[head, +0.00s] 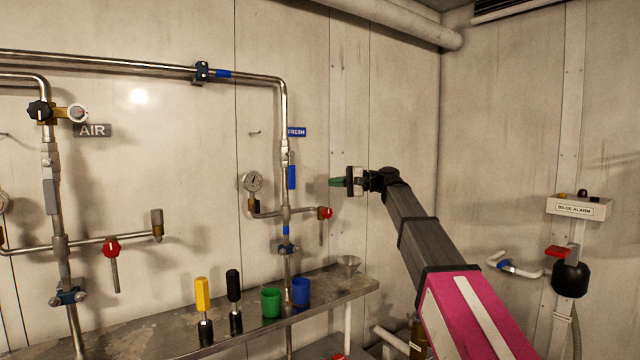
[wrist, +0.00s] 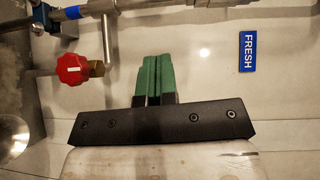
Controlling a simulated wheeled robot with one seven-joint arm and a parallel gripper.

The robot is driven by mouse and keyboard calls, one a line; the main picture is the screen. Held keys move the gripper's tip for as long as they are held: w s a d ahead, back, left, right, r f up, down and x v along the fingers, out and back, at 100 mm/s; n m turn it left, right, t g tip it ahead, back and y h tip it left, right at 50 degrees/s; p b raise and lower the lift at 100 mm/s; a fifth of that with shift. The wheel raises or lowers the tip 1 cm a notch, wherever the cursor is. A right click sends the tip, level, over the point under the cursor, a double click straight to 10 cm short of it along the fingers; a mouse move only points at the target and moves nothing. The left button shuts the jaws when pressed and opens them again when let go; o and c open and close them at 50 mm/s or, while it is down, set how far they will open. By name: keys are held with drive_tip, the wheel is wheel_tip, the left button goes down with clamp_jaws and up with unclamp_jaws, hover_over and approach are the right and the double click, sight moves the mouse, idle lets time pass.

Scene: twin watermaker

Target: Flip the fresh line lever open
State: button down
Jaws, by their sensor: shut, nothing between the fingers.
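The fresh line is the vertical steel pipe under the blue FRESH sign (head: 297,132). A blue lever (head: 291,177) lies upright along this pipe, in line with it, below the sign. In the wrist view the FRESH sign (wrist: 248,51) is right of my fingers, and part of the fresh pipe (wrist: 150,5) runs along the top edge; I cannot make out the lever there. My gripper (head: 332,182) is to the right of the lever at about its height, apart from it in the picture. Its green fingers (wrist: 151,78) are shut together and empty.
A red-handled valve (head: 325,213) sits below my gripper on a side branch; its knob (wrist: 72,69) shows at left in the wrist view. A pressure gauge (head: 252,182) is left of the pipe. A shelf (head: 215,336) below carries cups and tools.

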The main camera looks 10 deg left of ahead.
drive_tip(key=shift+w+d, duration=0.1)
drive_tip(key=shift+d, duration=1.25)
drive_tip(key=s+d+f+m+t+h, duration=0.1)
drive_tip(key=d+f+h, duration=0.3)
drive_tip(key=f, duration=0.8)
drive_tip(key=s+d+f+m+t+h, duration=0.1)
drive_tip(key=d+f, duration=0.5)
drive_tip(key=f, duration=0.6)
drive_tip(key=s+d+f+m+t+h, duration=0.1)
drive_tip(key=s+d+f+h, duration=0.3)
drive_tip(key=f, duration=0.8)
drive_tip(key=s+d+f+g+h, duration=0.1)
drive_tip(key=s+d+f+h, duration=0.3)
drive_tip(key=s+d+f, duration=0.4)
drive_tip(key=s+d+f+n+h, duration=0.1)
drive_tip(key=s+d+f+h, duration=0.3)
drive_tip(key=s+d+f, duration=0.5)
drive_tip(key=d+f, duration=0.5)
drive_tip(key=f, duration=0.3)
drive_tip(key=shift+d+g, duration=0.25)
drive_tip(key=shift+g, duration=0.15)
